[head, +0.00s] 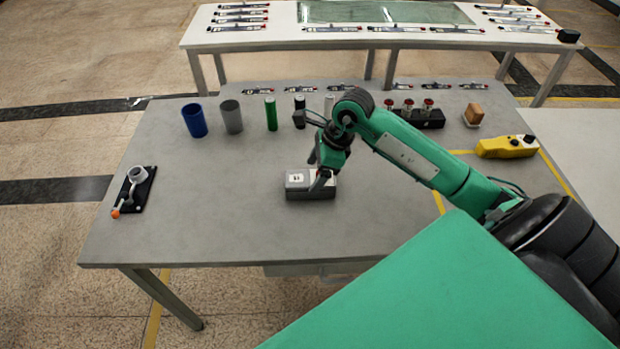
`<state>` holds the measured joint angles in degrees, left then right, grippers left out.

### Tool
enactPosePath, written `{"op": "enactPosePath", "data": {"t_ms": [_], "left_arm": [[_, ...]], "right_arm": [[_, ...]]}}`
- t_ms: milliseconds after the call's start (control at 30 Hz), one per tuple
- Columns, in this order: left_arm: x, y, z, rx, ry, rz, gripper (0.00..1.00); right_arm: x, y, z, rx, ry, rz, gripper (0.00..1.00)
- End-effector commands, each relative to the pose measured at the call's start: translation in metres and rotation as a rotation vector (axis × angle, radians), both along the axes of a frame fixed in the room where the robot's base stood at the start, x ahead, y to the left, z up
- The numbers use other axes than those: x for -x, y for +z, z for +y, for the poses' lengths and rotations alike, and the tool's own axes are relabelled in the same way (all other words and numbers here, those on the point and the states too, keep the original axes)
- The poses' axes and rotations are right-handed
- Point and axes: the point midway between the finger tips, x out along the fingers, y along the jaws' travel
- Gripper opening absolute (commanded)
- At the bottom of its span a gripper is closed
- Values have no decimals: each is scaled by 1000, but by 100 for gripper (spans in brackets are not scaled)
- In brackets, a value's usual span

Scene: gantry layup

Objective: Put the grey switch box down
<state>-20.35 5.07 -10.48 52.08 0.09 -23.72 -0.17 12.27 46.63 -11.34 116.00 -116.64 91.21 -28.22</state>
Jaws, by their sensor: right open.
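The grey switch box (297,190) lies flat on the grey table (220,220), near the middle. It has a small white label on its top. My right gripper (321,183) reaches down from above to the right part of the box. Its jaws are open, and I cannot tell whether a finger touches the box. The gripper hides some of the box's top right side. My left gripper is not in view.
A blue cup (194,120), a grey cup (231,117) and a green cylinder (270,114) stand behind left. A black fixture (134,190) is at the left edge. A yellow device (506,147) lies right. The table's front left is clear.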

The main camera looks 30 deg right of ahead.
Motion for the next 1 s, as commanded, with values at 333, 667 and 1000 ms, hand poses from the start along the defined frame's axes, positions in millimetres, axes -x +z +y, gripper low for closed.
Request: {"op": "enactPosePath", "data": {"t_ms": [333,667,1000], "left_arm": [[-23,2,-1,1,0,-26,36],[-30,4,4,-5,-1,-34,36],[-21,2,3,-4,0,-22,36]], "right_arm": [[13,63,-23,3,1,-2,76],[16,76,-27,0,1,-2,76],[16,76,-26,-1,1,-1,76]]}}
